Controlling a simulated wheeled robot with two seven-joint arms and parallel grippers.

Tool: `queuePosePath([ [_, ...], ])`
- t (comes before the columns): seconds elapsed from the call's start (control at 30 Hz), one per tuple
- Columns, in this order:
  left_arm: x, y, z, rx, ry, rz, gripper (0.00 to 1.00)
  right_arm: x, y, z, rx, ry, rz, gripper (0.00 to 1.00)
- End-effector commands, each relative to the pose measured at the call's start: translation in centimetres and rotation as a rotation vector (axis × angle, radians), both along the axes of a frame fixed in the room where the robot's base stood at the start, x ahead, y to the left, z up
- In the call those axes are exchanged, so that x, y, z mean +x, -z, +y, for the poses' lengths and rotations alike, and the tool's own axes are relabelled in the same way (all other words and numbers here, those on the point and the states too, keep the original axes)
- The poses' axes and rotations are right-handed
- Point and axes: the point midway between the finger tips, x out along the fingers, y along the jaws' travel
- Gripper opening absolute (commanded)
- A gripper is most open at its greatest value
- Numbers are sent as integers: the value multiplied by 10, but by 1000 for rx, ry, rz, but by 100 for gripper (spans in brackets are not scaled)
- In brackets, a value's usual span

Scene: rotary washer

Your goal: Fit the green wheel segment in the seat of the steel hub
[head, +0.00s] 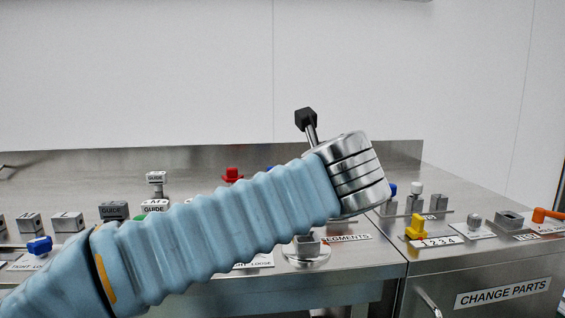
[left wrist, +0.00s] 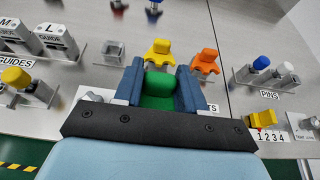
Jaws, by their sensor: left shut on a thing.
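My left gripper (left wrist: 160,78) shows in the left wrist view with its two blue fingers shut on the green wheel segment (left wrist: 159,92). The segment sits between the fingers, its lower part hidden by the dark gripper plate. In the head view my blue-sleeved left arm reaches across the bench, and its fingers and the segment are hidden behind the steel wrist. A round steel base with a square block (head: 307,248), possibly the hub, shows just below the arm in the head view, partly covered. I cannot tell its seat. My right gripper is not in view.
Yellow (left wrist: 158,52) and orange (left wrist: 206,62) segments stand just beyond the fingers in the left wrist view. Guide blocks (left wrist: 55,38) stand to the left, pins (left wrist: 262,64) to the right. A black knob on a rod (head: 306,118) rises behind my arm.

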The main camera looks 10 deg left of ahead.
Motion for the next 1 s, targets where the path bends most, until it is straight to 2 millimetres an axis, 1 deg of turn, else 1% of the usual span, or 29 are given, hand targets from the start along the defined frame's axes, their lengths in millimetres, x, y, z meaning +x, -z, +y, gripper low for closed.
queuePosePath([
  [0.03, 1, 9, -4, 1, 2, 0, 9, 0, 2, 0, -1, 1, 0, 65],
  [0.1, 2, 15, -6, -1, 2, 0, 9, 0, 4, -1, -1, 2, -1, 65],
  [0.27, 2, 22, -7, -3, 1, -1, 9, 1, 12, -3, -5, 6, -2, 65],
  [0.43, 2, 35, -7, -2, 1, 0, 9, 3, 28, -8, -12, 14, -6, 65],
  [0.7, 2, 56, -6, 0, 1, 0, 9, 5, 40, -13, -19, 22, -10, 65],
  [1.0, 2, 59, -6, -3, 1, -1, 9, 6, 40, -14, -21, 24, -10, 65],
])
